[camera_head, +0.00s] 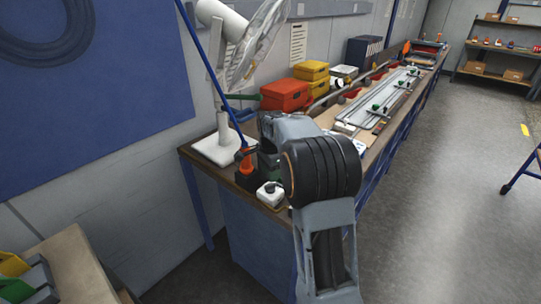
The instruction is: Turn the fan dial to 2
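A white fan (216,149) stands on the near left end of the workbench, with its caged head at the top of the picture. A small white box with a dark round knob (270,192) sits at the bench's near edge. It may be the fan dial; no numbers or pointer can be read on it. My grey arm with a black ribbed joint reaches up over the bench end, just right of the white box. My gripper (268,146) seems to be behind the ribbed joint, near the fan's base. Its fingers cannot be made out, nor any contact.
Red (285,95) and yellow boxes (311,71) stand behind my arm on the long workbench (382,140). A blue pole (208,67) leans in front of the fan, near orange items.

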